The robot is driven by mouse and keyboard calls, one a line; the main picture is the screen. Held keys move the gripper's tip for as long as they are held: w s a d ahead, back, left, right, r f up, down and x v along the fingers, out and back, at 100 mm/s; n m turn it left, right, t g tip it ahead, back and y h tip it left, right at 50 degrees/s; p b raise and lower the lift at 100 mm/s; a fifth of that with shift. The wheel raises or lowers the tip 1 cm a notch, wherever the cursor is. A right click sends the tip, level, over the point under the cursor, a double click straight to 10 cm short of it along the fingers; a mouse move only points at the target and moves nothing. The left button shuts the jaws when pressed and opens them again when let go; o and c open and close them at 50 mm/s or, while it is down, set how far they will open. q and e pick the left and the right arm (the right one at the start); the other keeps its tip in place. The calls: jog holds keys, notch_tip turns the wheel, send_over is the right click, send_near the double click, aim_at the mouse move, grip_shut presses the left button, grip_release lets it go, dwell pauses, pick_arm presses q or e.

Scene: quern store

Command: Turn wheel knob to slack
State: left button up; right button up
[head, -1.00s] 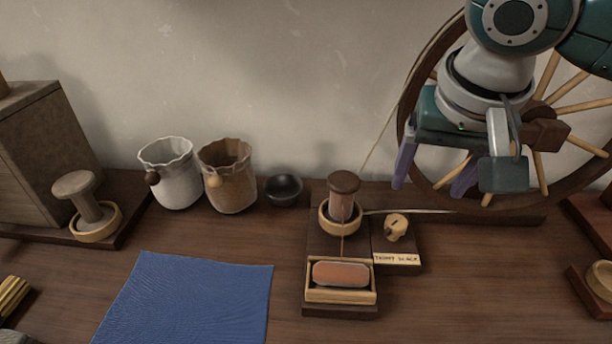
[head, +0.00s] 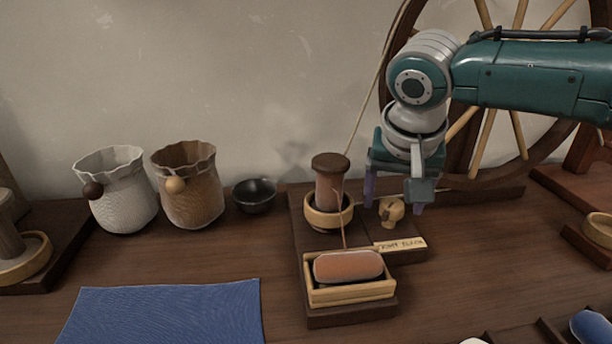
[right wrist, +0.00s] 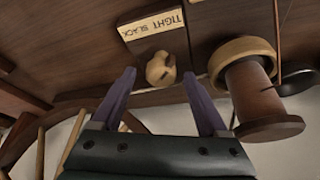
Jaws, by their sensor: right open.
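The wheel knob (head: 391,211) is a small pale wooden knob on a dark base, beside a label (head: 402,246) that reads TIGHT and what looks like SLACK. My right gripper (head: 394,205) is open and empty, pointing down, with one purple finger on each side of the knob in the picture. In the right wrist view the knob (right wrist: 161,68) shows between and just beyond the fingertips (right wrist: 160,74), with the label (right wrist: 152,24) behind it. I see no contact. The spoked wheel (head: 515,172) stands behind my arm, which hides part of it. My left gripper is out of view.
A wooden spool (head: 330,180) stands in a ring close left of the gripper, with thread running down to a reddish block (head: 347,266) in a tray. A dark bowl (head: 255,195) and two pots stand further left. A blue cloth (head: 165,312) lies at the front.

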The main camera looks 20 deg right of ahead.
jog(key=shift+w+f, duration=0.1)
jog(key=shift+f, duration=0.05)
jog(key=shift+c, duration=0.4)
grip_shut()
